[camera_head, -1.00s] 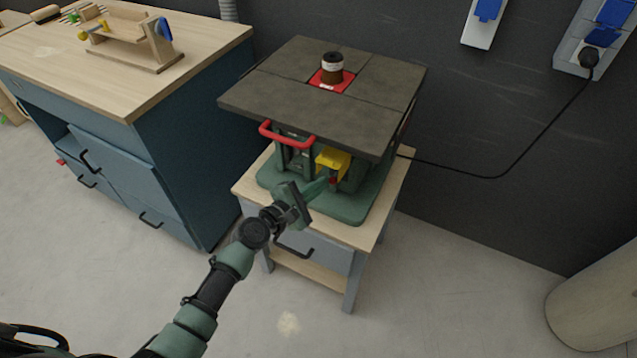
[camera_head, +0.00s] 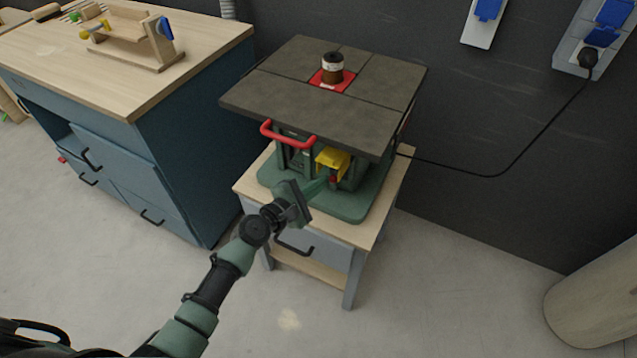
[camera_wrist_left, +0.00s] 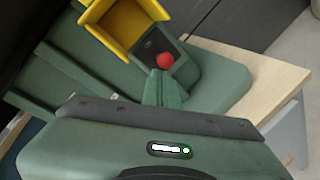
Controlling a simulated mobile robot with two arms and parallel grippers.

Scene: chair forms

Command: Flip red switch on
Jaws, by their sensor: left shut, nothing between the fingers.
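The red switch (camera_wrist_left: 165,61) is a small round red knob on a dark plate, under a raised yellow cover (camera_wrist_left: 125,22) on the green machine. In the head view the yellow cover (camera_head: 333,161) shows below the machine's table top, with a bit of the red switch (camera_head: 334,179) beneath it. My left gripper (camera_head: 325,184) is shut and empty, its green fingers reaching to the red switch. In the left wrist view the fingertips (camera_wrist_left: 162,75) are right at the knob's lower edge; I cannot tell whether they touch it. My right gripper is not in view.
The machine's grey table top (camera_head: 270,88) overhangs the switch, with a red handle (camera_head: 287,135) at its front left. The machine stands on a small wooden stand (camera_head: 385,212). A blue workbench (camera_head: 185,135) is to the left. A black cable (camera_head: 490,176) runs to the wall socket.

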